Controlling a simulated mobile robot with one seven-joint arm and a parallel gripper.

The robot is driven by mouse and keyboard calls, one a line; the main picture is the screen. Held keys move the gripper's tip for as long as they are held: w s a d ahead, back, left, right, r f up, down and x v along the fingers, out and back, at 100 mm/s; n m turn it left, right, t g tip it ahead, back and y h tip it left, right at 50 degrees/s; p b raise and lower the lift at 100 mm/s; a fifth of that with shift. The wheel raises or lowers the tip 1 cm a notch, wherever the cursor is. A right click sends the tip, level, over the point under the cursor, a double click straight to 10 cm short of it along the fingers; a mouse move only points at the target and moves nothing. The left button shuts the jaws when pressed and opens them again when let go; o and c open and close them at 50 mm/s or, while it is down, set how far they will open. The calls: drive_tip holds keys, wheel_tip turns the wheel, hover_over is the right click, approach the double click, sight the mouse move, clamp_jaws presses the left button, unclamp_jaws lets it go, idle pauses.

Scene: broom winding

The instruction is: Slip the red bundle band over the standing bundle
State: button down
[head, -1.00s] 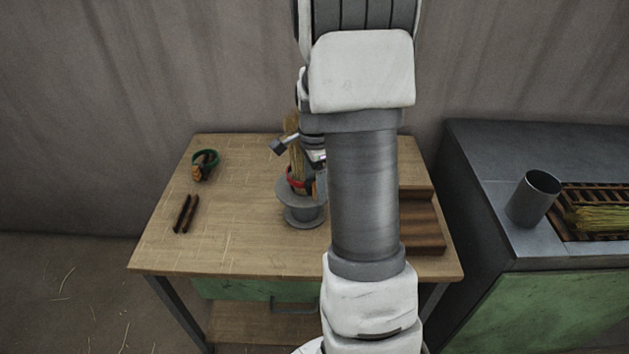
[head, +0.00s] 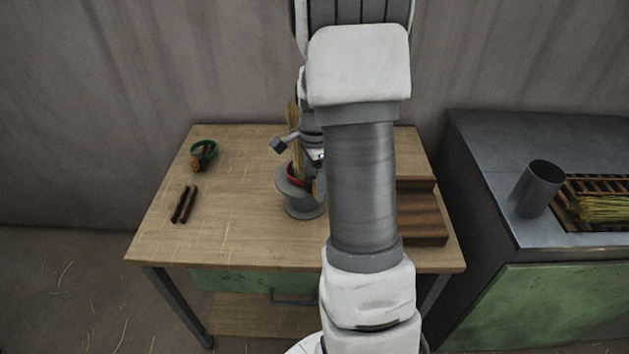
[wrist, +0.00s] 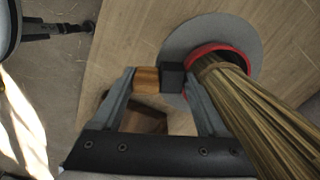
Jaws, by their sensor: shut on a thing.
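The standing bundle of straw (wrist: 262,105) rises from a grey round stand (head: 304,207); its top (head: 293,122) shows in the head view. The red band (wrist: 213,50) appears to encircle the bundle's foot, at the stand's wide grey flange (wrist: 182,45). It also shows as a red arc in the head view (head: 295,181). My gripper (wrist: 160,79) is beside the bundle, shut on a small orange-brown and black block, which seems to be the band's grip. The join between block and band is hidden. My arm covers part of the stand in the head view.
A green band (head: 204,148) with a similar block and two dark sticks (head: 184,204) lie on the table's left. A brown stepped block (head: 422,215) is at the right. A dark bench (head: 480,175) carries a metal cup (head: 538,188) and more straw (head: 605,209).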

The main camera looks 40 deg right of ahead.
unclamp_jaws()
drive_tip(key=shift+r, duration=0.1)
wheel_tip(320, 180, up, 17)
drive_tip(key=p, duration=0.3)
drive_tip(key=shift+r, duration=0.2)
drive_tip(key=shift+s+a, duration=0.1)
drive_tip(key=s+a+r+n+t+p, duration=0.2)
drive_tip(key=s+a+r+n, duration=0.3)
drive_tip(key=s+a+n, duration=0.3)
drive_tip(key=s+a+r+n+t+p, duration=0.3)
drive_tip(key=s+a+r+n, duration=0.2)
drive_tip(key=s+a+n, duration=0.3)
drive_tip(key=a+n, duration=0.4)
drive_tip(key=n, duration=0.1)
drive_tip(key=shift+a+t, duration=0.3)
drive_tip(key=shift+a, duration=0.1)
